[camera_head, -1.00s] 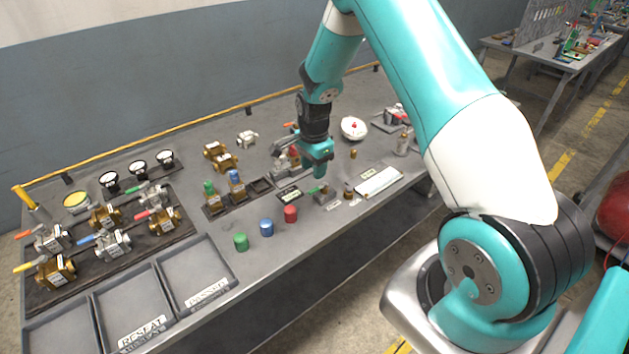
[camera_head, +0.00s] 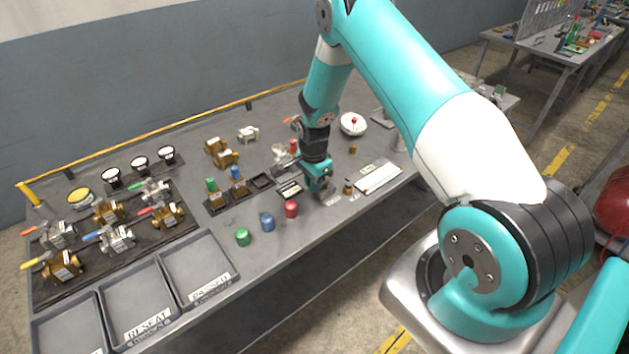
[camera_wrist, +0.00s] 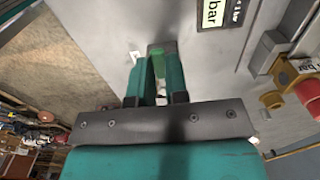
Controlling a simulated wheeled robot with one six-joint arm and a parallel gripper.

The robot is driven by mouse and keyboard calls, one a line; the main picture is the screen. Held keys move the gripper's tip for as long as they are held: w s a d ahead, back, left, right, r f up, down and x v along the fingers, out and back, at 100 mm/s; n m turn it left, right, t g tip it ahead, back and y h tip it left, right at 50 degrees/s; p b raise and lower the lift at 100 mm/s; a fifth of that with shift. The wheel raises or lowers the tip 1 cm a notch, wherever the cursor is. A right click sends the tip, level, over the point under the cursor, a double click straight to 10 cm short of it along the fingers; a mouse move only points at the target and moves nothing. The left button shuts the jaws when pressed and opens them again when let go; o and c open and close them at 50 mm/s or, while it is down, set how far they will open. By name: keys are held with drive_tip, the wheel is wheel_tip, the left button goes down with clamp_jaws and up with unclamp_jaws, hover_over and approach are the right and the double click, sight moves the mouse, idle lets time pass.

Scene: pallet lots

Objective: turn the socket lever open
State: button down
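My gripper (camera_head: 323,194) is low over the front part of the bench, pointing down. In the head view 1.0 s ago, a small grey fitting with a green lever lay at this spot; now my gripper covers nearly all of it. In the wrist view my gripper's teal fingers (camera_wrist: 160,62) reach down toward the grey bench top. A small pale piece (camera_wrist: 134,59) shows beside one finger.
Red (camera_head: 291,209), blue (camera_head: 267,222) and green (camera_head: 243,237) caps stand left of my gripper. Shallow trays (camera_head: 215,297) line the front left, below several valves.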

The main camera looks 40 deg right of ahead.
drive_tip(key=shift+s+d, duration=0.1)
drive_tip(key=n+b, duration=0.1)
drive_tip(key=s+n+b, duration=0.1)
drive_tip(key=n, duration=0.3)
drive_tip(key=shift+s+d+f+b, duration=0.1)
drive_tip(key=shift+s+d+b, duration=0.15)
drive_tip(key=shift+b, duration=0.15)
drive_tip(key=n+b, duration=0.1)
drive_tip(key=n, duration=0.1)
drive_tip(key=s+d+n+b, duration=0.1)
drive_tip(key=n, duration=0.2)
drive_tip(key=shift+s, duration=0.2)
drive_tip(key=n, duration=0.2)
drive_tip(key=d+n+b, duration=0.1)
drive_tip(key=shift+s+d+n, duration=0.1)
drive_tip(key=shift+s+n, duration=0.15)
drive_tip(key=shift+n, duration=0.15)
drive_tip(key=shift+s+d+n+b, duration=0.1)
drive_tip(key=shift+d+n+b, duration=0.25)
drive_tip(key=shift+n, duration=0.7)
drive_tip(key=shift+d+n+b, duration=0.25)
drive_tip(key=shift+d+n, duration=0.1)
drive_tip(key=shift+n, duration=0.7)
drive_tip(key=c, duration=1.1)
unclamp_jaws()
